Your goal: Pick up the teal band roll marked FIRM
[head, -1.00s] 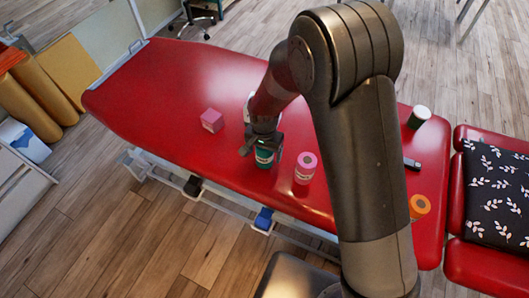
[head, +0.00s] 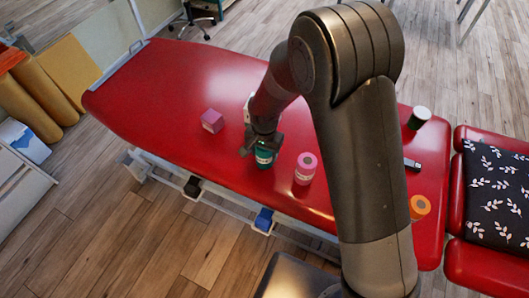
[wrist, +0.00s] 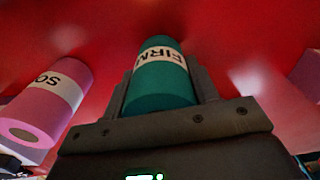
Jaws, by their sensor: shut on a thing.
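The teal band roll (head: 265,158) with a white label stands on the red treatment table (head: 180,80). In the wrist view the teal roll (wrist: 160,88) shows the label FIRM and sits between the two fingers. My gripper (head: 262,146) is shut on it from above; in the wrist view my gripper (wrist: 165,100) has a finger on each side of the roll. I cannot tell whether the roll's base touches the table. The roll's upper part is partly hidden by the gripper in the head view.
A pink roll (head: 305,168) stands close to the right; its label in the wrist view (wrist: 48,100) begins SO. A pink cube (head: 212,121) lies to the left. A dark roll with a white top (head: 419,117), a small dark device (head: 411,164) and an orange roll (head: 419,207) are further right.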

